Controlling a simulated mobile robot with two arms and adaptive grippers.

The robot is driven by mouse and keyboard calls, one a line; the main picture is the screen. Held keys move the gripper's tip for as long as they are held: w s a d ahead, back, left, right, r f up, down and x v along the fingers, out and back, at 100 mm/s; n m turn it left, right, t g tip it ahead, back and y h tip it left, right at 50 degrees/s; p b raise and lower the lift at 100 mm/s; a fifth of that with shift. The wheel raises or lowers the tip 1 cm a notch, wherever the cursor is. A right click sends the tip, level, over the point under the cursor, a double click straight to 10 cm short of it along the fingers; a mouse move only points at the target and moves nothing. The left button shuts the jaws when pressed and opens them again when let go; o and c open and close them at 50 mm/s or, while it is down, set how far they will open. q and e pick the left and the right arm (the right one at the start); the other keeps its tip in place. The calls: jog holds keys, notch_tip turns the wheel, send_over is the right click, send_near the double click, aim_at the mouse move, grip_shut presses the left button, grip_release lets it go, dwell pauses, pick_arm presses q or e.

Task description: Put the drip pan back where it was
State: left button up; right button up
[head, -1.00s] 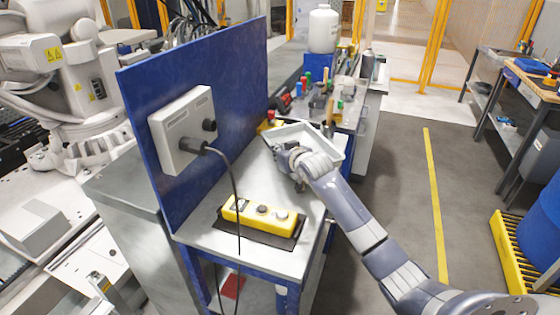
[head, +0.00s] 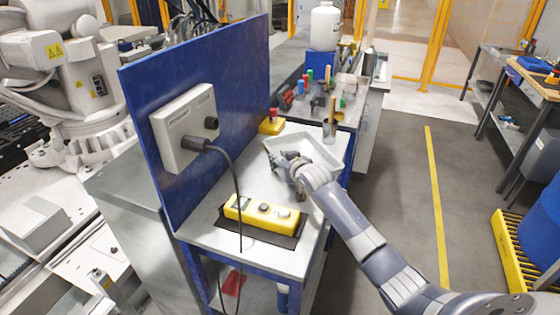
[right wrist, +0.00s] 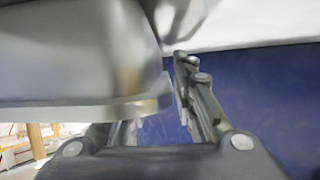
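The drip pan (head: 336,168) is a shallow light-grey tray. In the head view it lies at the far end of the grey bench top (head: 255,250), right of the blue panel. My right gripper (head: 282,170) is at the pan's near left corner, with its fingers spread apart. In the right wrist view the pan (right wrist: 70,60) fills the upper left, and its rim lies close to the fingers (right wrist: 160,105). The arm hides part of the pan's near side. My left gripper is not in view.
A blue upright panel (head: 225,80) with a grey plug box (head: 180,135) borders the bench. A black cable hangs down in front. A yellow button box (head: 258,211) sits nearer. A yellow-and-red button (head: 271,124) and several tools stand beyond the pan.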

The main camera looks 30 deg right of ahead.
jog(key=shift+r, duration=0.1)
jog(key=v, duration=1.2)
jog(key=shift+r, duration=0.1)
dwell(0.3)
